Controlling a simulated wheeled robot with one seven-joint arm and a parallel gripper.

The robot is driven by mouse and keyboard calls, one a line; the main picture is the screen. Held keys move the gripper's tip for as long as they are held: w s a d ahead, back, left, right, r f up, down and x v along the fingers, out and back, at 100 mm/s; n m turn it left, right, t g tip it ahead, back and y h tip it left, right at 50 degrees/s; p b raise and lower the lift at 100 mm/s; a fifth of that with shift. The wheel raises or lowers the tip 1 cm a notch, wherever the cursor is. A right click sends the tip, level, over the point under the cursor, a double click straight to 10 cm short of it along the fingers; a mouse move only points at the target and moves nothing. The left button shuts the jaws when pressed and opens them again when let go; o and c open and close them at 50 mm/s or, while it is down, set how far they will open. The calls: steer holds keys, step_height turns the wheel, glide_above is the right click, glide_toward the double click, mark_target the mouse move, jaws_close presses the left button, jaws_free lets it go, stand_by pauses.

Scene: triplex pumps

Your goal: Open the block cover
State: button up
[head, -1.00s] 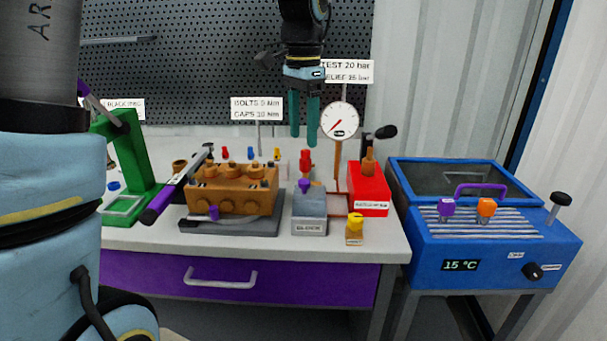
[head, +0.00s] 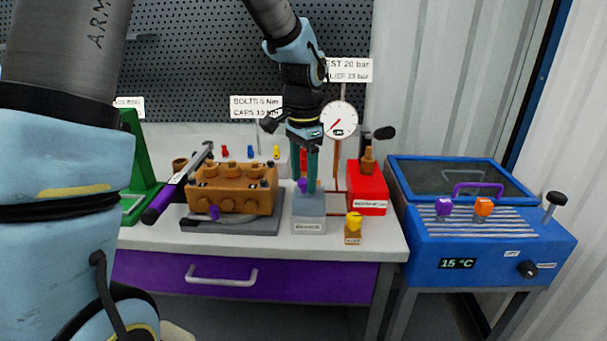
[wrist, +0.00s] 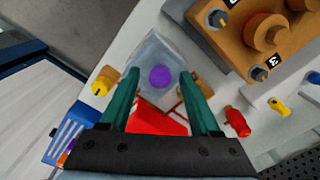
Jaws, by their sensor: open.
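A small grey block (head: 310,208) with a purple knob (head: 302,186) on top stands on the bench, right of the bronze pump block (head: 232,201). No label clearly reads as a block cover; the grey block's label is too small to read. My gripper (head: 306,178) points down over the grey block with its two green fingers apart and nothing held. In the wrist view the purple knob (wrist: 161,77) shows between the fingertips (wrist: 159,74), above the pale block top (wrist: 158,48). Whether the fingers touch the knob cannot be told.
A red box (head: 367,190) and pressure gauge (head: 339,119) stand close right of my gripper. A yellow-topped piece (head: 353,228) is in front. A torque wrench (head: 178,185) leans at the pump block. A blue chest (head: 490,235) stands right of the bench.

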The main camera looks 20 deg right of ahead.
jaws_close()
stand_by(0.4)
stand_by(0.9)
